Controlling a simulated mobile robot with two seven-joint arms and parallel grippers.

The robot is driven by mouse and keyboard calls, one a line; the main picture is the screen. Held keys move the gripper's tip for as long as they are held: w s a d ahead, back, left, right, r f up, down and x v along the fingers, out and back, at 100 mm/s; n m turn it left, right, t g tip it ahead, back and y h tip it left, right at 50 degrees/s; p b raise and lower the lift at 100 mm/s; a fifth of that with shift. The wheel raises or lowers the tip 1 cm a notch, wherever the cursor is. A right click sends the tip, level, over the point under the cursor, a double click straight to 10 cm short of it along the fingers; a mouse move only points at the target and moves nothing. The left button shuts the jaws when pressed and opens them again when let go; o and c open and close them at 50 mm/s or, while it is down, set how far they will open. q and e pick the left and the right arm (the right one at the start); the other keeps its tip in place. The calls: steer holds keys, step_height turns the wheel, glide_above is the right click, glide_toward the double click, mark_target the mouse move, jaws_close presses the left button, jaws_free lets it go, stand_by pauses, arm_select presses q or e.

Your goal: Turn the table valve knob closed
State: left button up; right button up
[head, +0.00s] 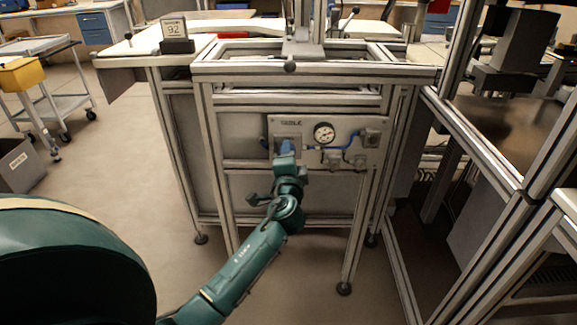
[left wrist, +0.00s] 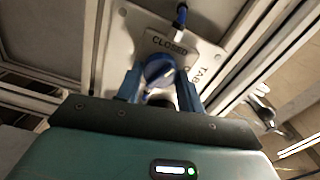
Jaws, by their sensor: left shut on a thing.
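The blue valve knob (left wrist: 158,68) shows in the left wrist view, between the two blue fingers of my left gripper (left wrist: 160,84). The fingers are shut on it from both sides. A plate behind it reads CLOSED, and part of the word TABLE shows to its right. I cannot tell clearly which way the knob's mark points. In the head view my left gripper (head: 287,149) is at the left part of the grey valve panel (head: 310,165) under a TABLE label, and it hides the knob. My right gripper is not in view.
A round gauge (head: 323,132) and blue tubing (head: 349,143) sit on the panel, right of my gripper. The metal table frame (head: 208,160) surrounds the panel. Another metal frame (head: 470,140) stands close on the right. The floor (head: 130,170) to the left is open.

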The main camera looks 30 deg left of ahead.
arm_select(q)
steer(key=n+b, duration=0.2)
steer(key=n, duration=0.2)
steer(key=shift+n+b, duration=0.3)
steer(key=shift+b, duration=0.05)
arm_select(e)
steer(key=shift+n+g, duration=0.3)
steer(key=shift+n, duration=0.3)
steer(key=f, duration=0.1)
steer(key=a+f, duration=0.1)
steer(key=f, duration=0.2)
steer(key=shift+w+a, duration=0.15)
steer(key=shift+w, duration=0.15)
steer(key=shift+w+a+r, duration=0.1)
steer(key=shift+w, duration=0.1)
arm_select(q)
steer(key=o, duration=0.8)
steer(key=shift+o, duration=0.9)
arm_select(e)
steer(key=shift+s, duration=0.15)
arm_select(q)
steer(key=shift+s, duration=0.1)
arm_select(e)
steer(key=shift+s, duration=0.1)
